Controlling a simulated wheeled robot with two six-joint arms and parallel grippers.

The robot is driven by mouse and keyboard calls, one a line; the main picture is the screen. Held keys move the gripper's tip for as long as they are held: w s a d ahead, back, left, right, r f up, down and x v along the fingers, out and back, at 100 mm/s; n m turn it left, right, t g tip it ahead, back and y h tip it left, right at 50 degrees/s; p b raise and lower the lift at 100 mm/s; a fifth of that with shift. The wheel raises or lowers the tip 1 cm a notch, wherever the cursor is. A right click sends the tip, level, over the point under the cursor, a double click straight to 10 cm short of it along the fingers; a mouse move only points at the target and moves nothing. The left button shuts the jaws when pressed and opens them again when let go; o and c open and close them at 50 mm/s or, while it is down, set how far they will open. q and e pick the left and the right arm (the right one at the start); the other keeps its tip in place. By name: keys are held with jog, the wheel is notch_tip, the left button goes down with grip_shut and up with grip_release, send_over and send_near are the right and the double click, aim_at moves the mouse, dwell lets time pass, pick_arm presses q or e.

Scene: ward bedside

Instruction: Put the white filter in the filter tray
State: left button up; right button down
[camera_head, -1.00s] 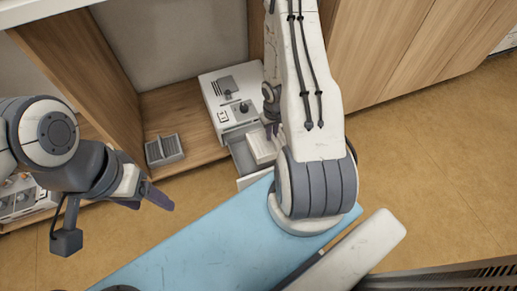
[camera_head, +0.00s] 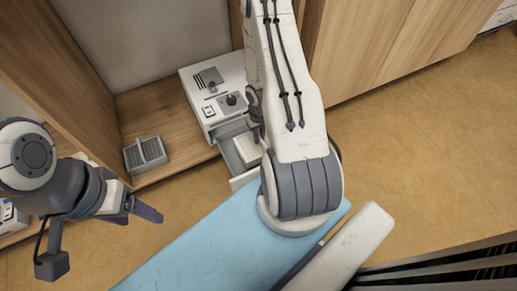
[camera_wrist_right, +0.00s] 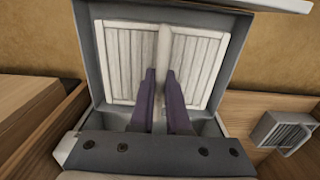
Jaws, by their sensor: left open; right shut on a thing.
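The white filter (camera_wrist_right: 118,62), with two ribbed panels and a raised middle ridge, lies within the grey walls of the pulled-out filter tray (camera_wrist_right: 88,50). Whether it rests on the tray floor cannot be told. In the head view the filter (camera_head: 246,148) and tray (camera_head: 229,156) are partly hidden by my right arm. My right gripper (camera_wrist_right: 163,72) is shut on the filter's ridge, pointing into the tray. My left gripper (camera_head: 145,208) is open and empty, to the left of the blue surface, well away from the tray.
The tray extends from a white machine (camera_head: 203,92) on a wooden shelf (camera_head: 182,150). A grey slatted filter (camera_head: 146,154) sits on the shelf to its left; it also shows in the right wrist view (camera_wrist_right: 284,134). A blue padded surface (camera_head: 215,245) lies in front.

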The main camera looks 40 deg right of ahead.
jog(key=shift+f+b, duration=1.85)
jog(key=shift+f, duration=0.4)
jog(key=shift+f, duration=0.2)
jog(key=c, duration=0.9)
grip_release()
jog(key=shift+r, duration=0.15)
